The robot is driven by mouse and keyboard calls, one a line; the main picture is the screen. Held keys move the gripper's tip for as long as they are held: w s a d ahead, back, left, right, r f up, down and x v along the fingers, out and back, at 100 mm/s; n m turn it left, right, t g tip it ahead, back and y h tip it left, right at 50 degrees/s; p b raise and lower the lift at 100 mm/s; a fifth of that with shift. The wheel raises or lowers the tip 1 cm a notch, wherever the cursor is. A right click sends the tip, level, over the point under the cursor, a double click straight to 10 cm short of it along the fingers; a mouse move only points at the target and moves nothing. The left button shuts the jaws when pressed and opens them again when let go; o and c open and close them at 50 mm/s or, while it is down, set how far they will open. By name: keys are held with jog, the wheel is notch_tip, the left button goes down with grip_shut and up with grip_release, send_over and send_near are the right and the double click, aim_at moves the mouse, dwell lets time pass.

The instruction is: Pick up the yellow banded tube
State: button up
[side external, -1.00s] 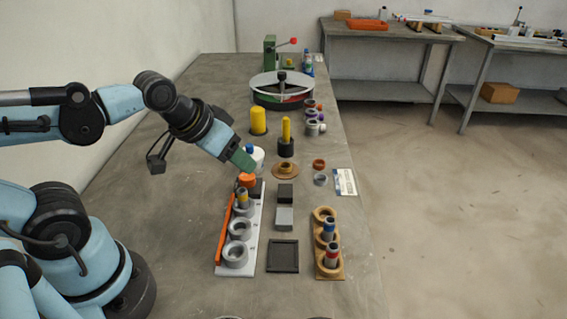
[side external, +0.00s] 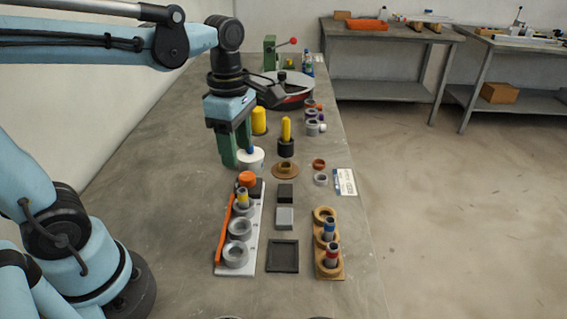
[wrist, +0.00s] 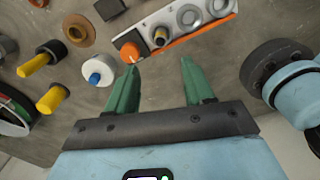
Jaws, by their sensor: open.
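The yellow banded tube (side external: 242,197) stands upright in the far ring of the white rack (side external: 253,232) in the side external view. Its top also shows in the wrist view (wrist: 159,36), ahead of the fingers and between their lines. My gripper (side external: 236,160) points down beyond the far end of the rack, with its green fingers apart and nothing between them. In the wrist view my gripper (wrist: 159,66) is also open and empty. The tube stands clear of both fingers.
An orange knob (side external: 247,178) is at the rack's far end, near the tube. A white blue-topped pot (side external: 252,160) stands close beside the fingers. A yellow peg (side external: 286,129) stands behind. A wooden holder (side external: 328,271) with blue and red banded tubes is at right.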

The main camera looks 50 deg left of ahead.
aim_at(242, 190)
jog(key=shift+d+f, duration=0.1)
jog(key=shift+f, duration=5.95)
grip_shut()
